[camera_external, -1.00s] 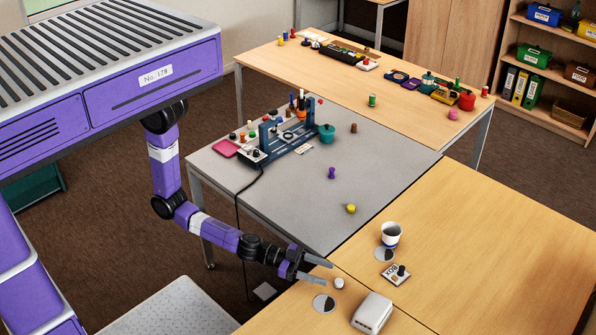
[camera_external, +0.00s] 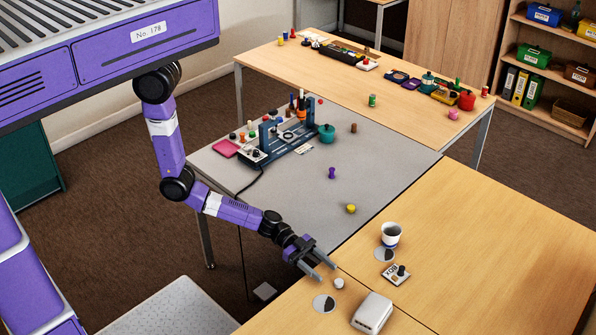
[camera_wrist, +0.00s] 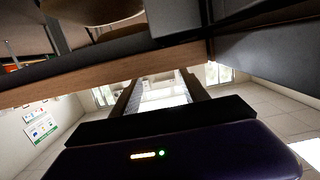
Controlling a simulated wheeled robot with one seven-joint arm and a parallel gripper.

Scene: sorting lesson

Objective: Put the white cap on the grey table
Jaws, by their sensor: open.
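The white cap (camera_external: 339,283) is a small round piece on the near wooden table, close to its left corner, in the external view. My gripper (camera_external: 327,273) is open, its two fingers apart and pointing down and right. Its fingertips are just up and left of the cap, with nothing between them. The grey table (camera_external: 290,205) lies behind my gripper and adjoins the wooden one. In the wrist view, my open fingers (camera_wrist: 160,85) show with a table edge and the room beyond. I cannot make out the cap there.
A grey-black disc (camera_external: 323,303) and a white box (camera_external: 372,312) lie near the cap. A white cup (camera_external: 391,235) and a small card (camera_external: 396,274) are farther right. A yellow piece (camera_external: 351,208) and a purple piece (camera_external: 332,172) stand on the grey table, whose near part is mostly clear.

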